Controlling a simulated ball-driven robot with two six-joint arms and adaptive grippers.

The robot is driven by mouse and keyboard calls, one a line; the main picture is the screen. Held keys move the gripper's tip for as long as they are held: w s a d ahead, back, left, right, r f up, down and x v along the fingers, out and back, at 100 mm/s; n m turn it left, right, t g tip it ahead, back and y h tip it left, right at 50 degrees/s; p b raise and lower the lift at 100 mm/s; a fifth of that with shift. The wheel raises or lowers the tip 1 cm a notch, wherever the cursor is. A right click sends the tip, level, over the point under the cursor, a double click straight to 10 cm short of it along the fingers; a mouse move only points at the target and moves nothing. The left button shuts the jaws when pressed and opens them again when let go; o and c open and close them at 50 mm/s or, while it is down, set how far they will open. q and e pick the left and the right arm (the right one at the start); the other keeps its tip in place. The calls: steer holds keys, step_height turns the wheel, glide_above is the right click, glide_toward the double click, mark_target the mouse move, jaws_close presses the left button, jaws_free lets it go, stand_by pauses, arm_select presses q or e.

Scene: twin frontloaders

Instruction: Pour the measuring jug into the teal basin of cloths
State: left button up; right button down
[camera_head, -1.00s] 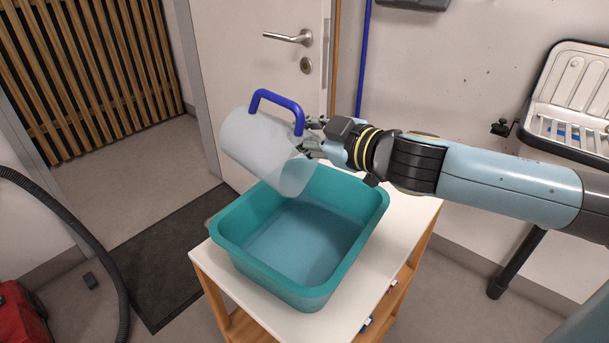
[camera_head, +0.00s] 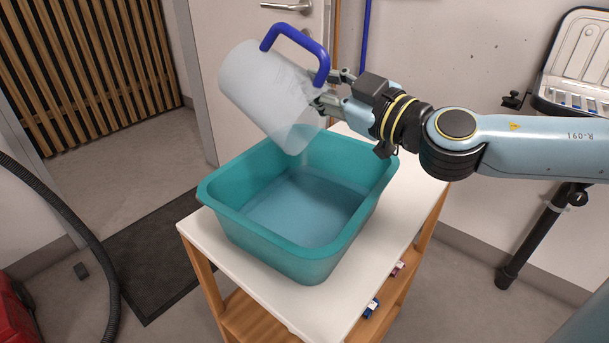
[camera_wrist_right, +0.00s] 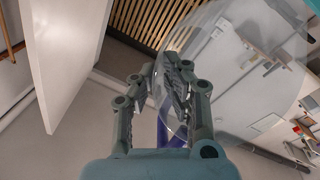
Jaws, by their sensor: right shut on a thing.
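The measuring jug (camera_head: 265,95) is clear and frosted, with a blue handle (camera_head: 300,42) on its upper side. It is tilted, its lower end over the back of the teal basin (camera_head: 215,205). My right gripper (camera_head: 326,97) is shut on the jug at its right side, near the handle. In the right wrist view the gripper's fingers (camera_wrist_right: 172,95) close at the clear jug wall (camera_wrist_right: 215,60). The basin stands on a white-topped trolley and has a flat bluish inside; no separate cloths can be made out. No pouring stream is visible. My left gripper is not in view.
The white trolley top (camera_head: 385,240) has wooden legs and a lower shelf with small items. A dark mat (camera_head: 150,260) and a black hose (camera_head: 80,235) lie at the left. A door stands behind; a white rack (camera_head: 580,60) hangs at the right.

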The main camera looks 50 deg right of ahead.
steer(key=shift+s+f+b, duration=0.1)
steer(key=shift+s+b, duration=0.1)
steer(key=shift+b, duration=0.25)
steer(key=shift+s+r+t+b, duration=0.65)
steer(key=shift+s+t+b, duration=0.2)
steer(key=shift+t, duration=0.25)
steer(key=shift+s+d+f+b, duration=0.1)
steer(key=shift+s+f+b, duration=0.05)
steer(key=shift+b, duration=0.35)
steer(key=shift+s+m+t, duration=0.1)
steer(key=shift+m+t, duration=0.2)
steer(key=shift+r, duration=0.2)
